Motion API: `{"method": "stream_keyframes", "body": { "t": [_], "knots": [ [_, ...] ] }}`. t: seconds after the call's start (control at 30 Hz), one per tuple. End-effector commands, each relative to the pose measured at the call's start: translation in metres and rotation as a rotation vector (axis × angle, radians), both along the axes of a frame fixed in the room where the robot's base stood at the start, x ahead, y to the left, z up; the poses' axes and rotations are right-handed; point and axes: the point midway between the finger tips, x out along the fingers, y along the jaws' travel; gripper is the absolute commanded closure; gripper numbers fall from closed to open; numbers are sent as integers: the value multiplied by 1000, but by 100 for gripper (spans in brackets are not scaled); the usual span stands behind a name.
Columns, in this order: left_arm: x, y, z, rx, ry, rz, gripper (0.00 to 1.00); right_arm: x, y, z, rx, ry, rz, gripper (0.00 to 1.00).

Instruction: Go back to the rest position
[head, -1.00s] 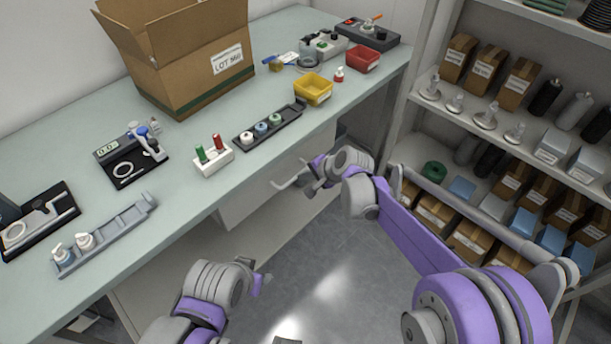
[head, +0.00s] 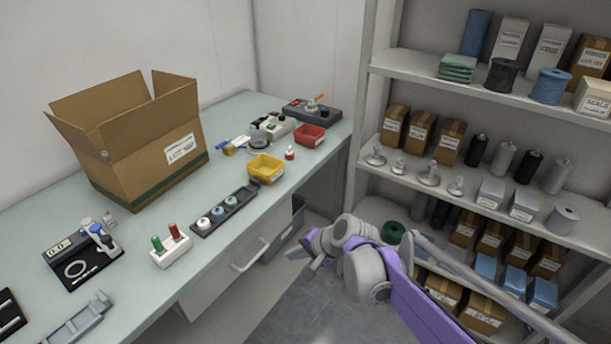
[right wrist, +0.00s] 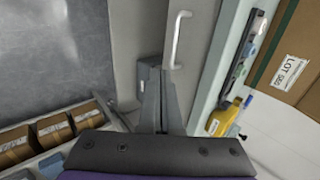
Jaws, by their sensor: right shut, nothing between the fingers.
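My right gripper (head: 301,251) is in front of the workbench's drawer front, beside the bench and apart from the table top. In the right wrist view its fingers (right wrist: 163,68) are together with nothing between them. My right arm reaches in from the lower right in the head view, in front of the shelf unit. My left gripper is outside both current views.
The workbench (head: 130,268) carries a cardboard box (head: 150,150), a black tray with caps (head: 224,210), a yellow bin (head: 265,168) and a red bin (head: 310,136). A stocked shelf unit (head: 372,178) stands right. Open floor (head: 290,320) lies between.

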Motion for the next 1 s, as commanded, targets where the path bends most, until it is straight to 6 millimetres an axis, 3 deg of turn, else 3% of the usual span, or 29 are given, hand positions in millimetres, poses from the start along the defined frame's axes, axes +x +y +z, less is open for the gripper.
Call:
{"method": "stream_keyframes", "body": {
  "t": [0.17, 0.27, 0.5, 0.7, 0.83, 1.0],
  "knots": [
    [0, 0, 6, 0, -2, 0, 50, -9, -12, 9, -28, -17, 8, 100],
    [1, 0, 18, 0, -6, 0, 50, -30, -40, 26, -98, -56, 31, 100],
    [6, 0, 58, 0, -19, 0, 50, -119, -134, 65, -377, -171, 132, 100],
    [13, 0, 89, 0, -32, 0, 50, -194, -199, 73, -610, -230, 230, 100],
    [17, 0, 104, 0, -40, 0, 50, -227, -226, 71, -721, -246, 282, 100],
    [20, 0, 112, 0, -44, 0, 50, -248, -242, 66, -792, -252, 318, 100]
  ]
}}
